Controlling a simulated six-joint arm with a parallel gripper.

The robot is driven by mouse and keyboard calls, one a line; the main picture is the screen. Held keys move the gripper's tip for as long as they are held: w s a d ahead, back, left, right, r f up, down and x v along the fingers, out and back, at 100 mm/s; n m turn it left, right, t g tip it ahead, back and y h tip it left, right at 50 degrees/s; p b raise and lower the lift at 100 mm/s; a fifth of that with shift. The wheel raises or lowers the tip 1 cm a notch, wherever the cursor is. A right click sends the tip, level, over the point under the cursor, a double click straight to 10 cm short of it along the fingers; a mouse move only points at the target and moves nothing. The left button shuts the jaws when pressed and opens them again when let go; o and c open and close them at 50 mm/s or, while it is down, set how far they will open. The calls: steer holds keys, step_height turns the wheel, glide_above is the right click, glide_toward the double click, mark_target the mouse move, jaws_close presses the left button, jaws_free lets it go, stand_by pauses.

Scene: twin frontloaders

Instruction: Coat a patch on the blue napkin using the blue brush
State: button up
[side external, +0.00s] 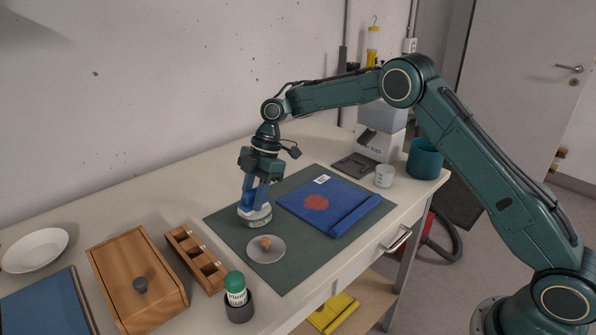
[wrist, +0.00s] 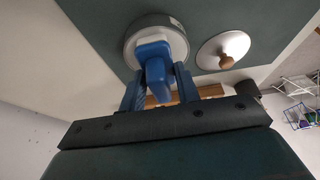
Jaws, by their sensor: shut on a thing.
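My gripper (wrist: 160,93) points down and is shut on the blue brush (wrist: 156,66). The brush (side external: 250,199) is upright in the round tin (side external: 258,219); its lower end is hidden inside. The tin's rim also shows in the wrist view (wrist: 131,42). The blue napkin (side external: 343,194) lies on the dark green mat, to the right of my gripper, with a rolled or folded front edge. A reddish patch (side external: 316,202) is on the napkin, along with a small white label.
A round lid (side external: 266,255) with a wooden knob lies in front of the tin. A green-capped bottle (side external: 236,287) stands in a dark holder. A slotted wooden rack (side external: 199,260) and wooden box (side external: 137,279) are left. A small cup (side external: 384,176) stands beyond the napkin.

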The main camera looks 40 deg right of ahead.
mark_target(245, 195)
steer(key=shift+r, duration=3.35)
steer(key=shift+s+m, duration=0.1)
steer(key=shift+m, duration=0.2)
steer(key=m, duration=0.1)
steer(key=s+m+t, duration=0.1)
steer(key=shift+a+r+m, duration=0.1)
steer(key=shift+a+m, duration=0.05)
steer(key=shift+m, duration=0.15)
steer(key=s+d+f+m+t+h, duration=0.1)
steer(key=s+d+m, duration=0.3)
steer(key=m, duration=0.1)
steer(key=s+d+f+m+t+h, duration=0.1)
steer(key=s+d+f+m+h, duration=0.1)
steer(key=s+d+m, duration=0.2)
steer(key=s+d+f+m+t+h, duration=0.1)
steer(key=s+d+m, duration=0.3)
steer(key=s+m, duration=0.2)
steer(key=shift+d+f+t, duration=0.15)
steer(key=shift+t, duration=0.15)
steer(key=w+r, duration=0.3)
steer(key=w, duration=1)
steer(key=shift+w+d, duration=0.2)
steer(key=shift+d, duration=0.1)
